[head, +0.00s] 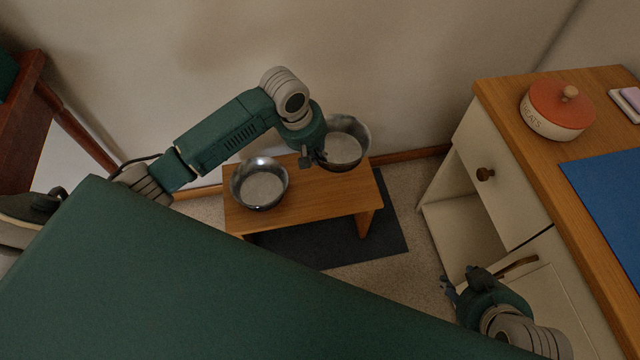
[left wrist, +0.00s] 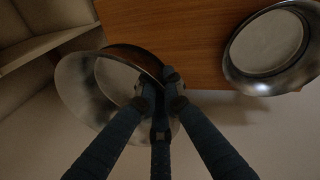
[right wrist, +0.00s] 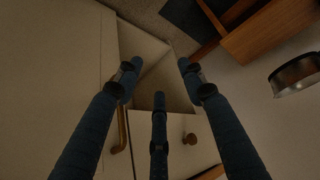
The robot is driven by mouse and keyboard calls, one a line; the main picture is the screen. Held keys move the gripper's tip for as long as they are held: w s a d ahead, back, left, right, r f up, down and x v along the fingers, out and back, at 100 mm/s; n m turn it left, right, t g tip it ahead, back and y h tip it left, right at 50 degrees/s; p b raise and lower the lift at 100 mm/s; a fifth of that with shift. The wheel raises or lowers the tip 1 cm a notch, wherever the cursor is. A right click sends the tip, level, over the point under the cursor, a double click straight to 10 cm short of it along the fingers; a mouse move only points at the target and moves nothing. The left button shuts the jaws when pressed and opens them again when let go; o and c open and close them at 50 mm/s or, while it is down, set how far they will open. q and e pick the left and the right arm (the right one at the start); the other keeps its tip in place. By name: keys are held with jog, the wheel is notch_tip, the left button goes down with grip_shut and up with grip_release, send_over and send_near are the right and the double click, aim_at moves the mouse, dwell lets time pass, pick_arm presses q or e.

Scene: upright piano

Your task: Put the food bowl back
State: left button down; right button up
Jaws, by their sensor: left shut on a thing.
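A shiny metal food bowl (head: 343,148), pale inside, is in my left gripper (head: 312,158), which is shut on its rim. In the head view it overlaps the right end of the wooden feeder stand (head: 310,205). In the left wrist view the held bowl (left wrist: 85,88) looks tilted and partly past the stand's edge. In the right wrist view this bowl (right wrist: 296,73) appears apart from the stand, above it. A second metal bowl (head: 259,184) sits in the stand's left side. My right gripper (head: 462,284) is open and empty in front of the cabinet.
The stand is on a dark mat (head: 330,249) by the wall. A cream cabinet (head: 500,170) with a wooden top is at right, with an open niche. A red-lidded jar (head: 558,108) and a blue mat (head: 612,190) are on top. A wooden chair-like frame (head: 25,115) is at far left.

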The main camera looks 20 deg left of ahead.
pick_arm(q)
jog(key=b, duration=0.2)
send_over(321, 187)
notch_tip(321, 187, down, 5)
pick_arm(e)
jog(key=w+a+r+t+y, duration=0.1)
jog(key=w+a+r+t, duration=0.2)
jog(key=w+r+t, duration=0.45)
pick_arm(q)
jog(key=f, duration=0.2)
jog(key=f+b, duration=0.1)
jog(key=f, duration=0.1)
jog(key=shift+s+a, duration=0.2)
jog(key=shift+s, duration=0.2)
notch_tip(321, 187, down, 4)
jog(key=shift+r+b, duration=0.15)
jog(key=shift+b, duration=0.9)
pick_arm(e)
jog(key=w+a+r+t+y, duration=0.1)
jog(key=w+a+r+t, duration=0.1)
jog(key=r, duration=0.6)
jog(key=w+a+r+t+y, duration=0.1)
jog(key=w+r+t+y, duration=0.1)
jog(key=r, duration=0.7)
jog(key=w+t, duration=0.1)
jog(key=t, duration=0.1)
jog(key=shift+w+a+n+t, duration=0.3)
jog(key=shift+w+a+t, duration=0.05)
jog(key=shift+w, duration=0.05)
